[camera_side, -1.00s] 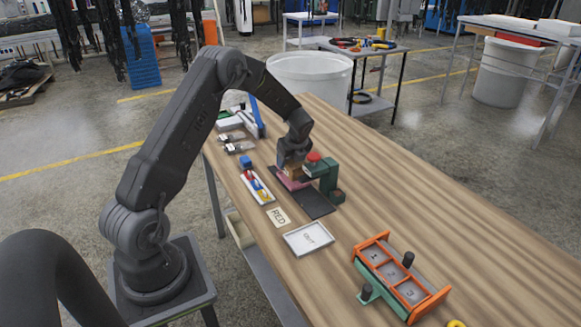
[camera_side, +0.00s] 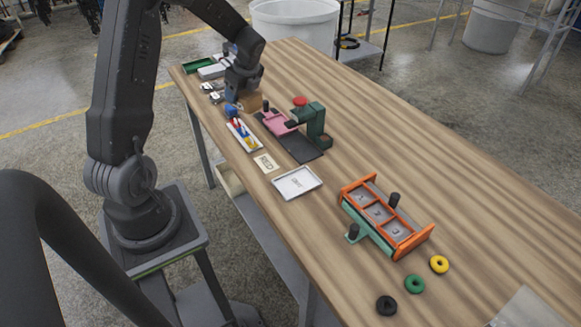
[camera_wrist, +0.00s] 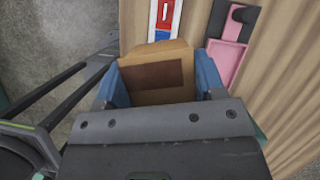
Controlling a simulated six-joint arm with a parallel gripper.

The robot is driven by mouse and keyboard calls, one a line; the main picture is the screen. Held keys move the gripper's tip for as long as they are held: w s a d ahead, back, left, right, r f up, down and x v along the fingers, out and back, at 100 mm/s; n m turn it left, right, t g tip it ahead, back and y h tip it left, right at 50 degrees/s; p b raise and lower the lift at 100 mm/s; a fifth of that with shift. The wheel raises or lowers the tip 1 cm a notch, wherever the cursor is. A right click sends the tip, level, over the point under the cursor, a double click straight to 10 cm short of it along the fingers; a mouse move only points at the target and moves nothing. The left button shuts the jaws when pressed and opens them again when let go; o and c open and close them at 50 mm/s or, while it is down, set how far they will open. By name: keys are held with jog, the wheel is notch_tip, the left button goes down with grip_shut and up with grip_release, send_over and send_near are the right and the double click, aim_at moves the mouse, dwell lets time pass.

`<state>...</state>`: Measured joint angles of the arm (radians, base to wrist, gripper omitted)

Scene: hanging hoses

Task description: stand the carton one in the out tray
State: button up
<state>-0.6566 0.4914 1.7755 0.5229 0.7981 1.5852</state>
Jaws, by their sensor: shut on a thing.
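My gripper (camera_side: 246,97) is shut on a brown cardboard carton (camera_side: 252,103), at the far left part of the bench. In the wrist view the carton (camera_wrist: 155,78) sits between the two blue finger pads, with a dark brown patch on its face. It is held beside the far end of the white tray of coloured pieces; its exact height above the bench is hard to tell. The out tray (camera_side: 286,186), shallow, white-rimmed and marked OUT, lies empty nearer the camera, apart from my gripper.
A green fixture (camera_side: 313,123) with a pink plate (camera_side: 277,123) and a red knob stands on a dark mat. A white tray of coloured pieces (camera_side: 246,137) and a RED card (camera_side: 265,163) lie between. An orange numbered rack (camera_side: 383,215) stands right of the out tray.

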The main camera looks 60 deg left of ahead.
jog(key=s+d+n+g+h, duration=0.1)
jog(key=s+d+n+g, duration=0.2)
jog(key=d+n, duration=0.5)
jog(key=n+h, duration=0.3)
jog(key=n, duration=0.4)
send_over(285, 188)
jog(key=w, duration=0.2)
notch_tip(285, 188, down, 7)
jog(key=shift+s+r, duration=0.1)
jog(key=shift+d+f, duration=0.1)
jog(key=shift+f, duration=1.9)
jog(key=shift+f, duration=0.2)
jog(key=o, duration=0.9)
jog(key=shift+r, duration=0.1)
